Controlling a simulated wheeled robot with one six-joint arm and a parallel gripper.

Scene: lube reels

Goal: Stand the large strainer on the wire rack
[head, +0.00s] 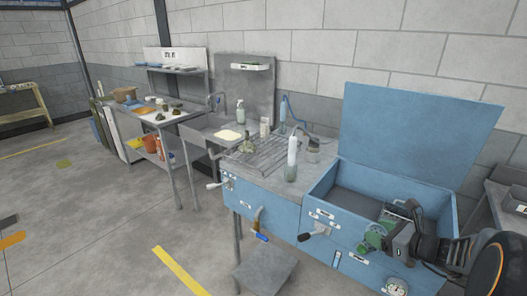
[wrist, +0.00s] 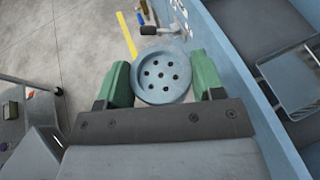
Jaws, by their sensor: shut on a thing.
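The large strainer (wrist: 162,75) is a round blue-grey cup with a rim and several holes in its face. In the wrist view it sits between the two green fingers of my gripper (wrist: 162,82), which is shut on it. In the head view my gripper (head: 378,237) is at the right, over the front edge of the open blue bin; the strainer is hard to make out there. The wire rack (head: 262,158) lies on the blue cabinet's top, left of the bin and well apart from my gripper.
The open blue bin (head: 448,205) has a raised lid (head: 415,125) and a wire-framed item inside. Handles stick out from the cabinet front.

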